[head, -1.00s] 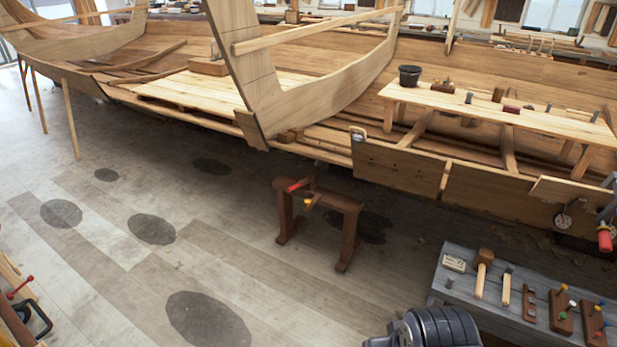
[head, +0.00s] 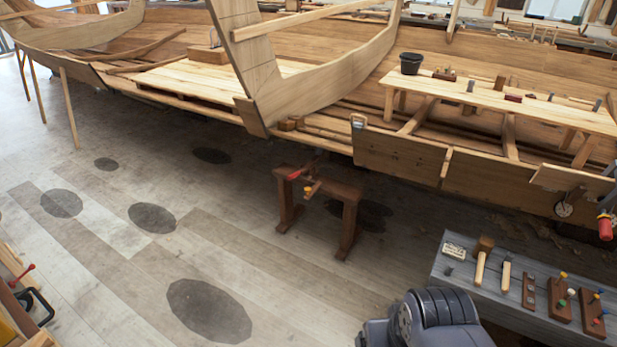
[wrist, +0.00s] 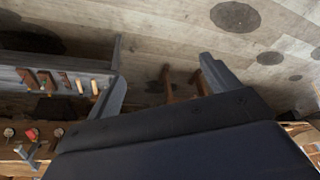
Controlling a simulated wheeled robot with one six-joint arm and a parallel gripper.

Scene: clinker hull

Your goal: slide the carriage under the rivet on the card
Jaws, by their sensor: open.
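A small pale card (head: 454,251) with dark marks lies at the left end of the grey bench (head: 480,278); its marks are too small to read. I cannot make out which thing is the carriage, nor a rivet. Wooden blocks with coloured pegs (head: 562,298) and a slim slotted wooden piece (head: 528,291) lie on the same bench. My gripper (wrist: 162,67) is open and empty in the wrist view, its two grey fingers wide apart. The bench with its tools shows beyond the left finger. In the head view only my dark arm shows at the bottom, left of the bench.
A brown trestle (head: 320,190) with clamps stands on the floor beyond. The wooden hull (head: 300,95) and a plank table (head: 500,100) fill the back.

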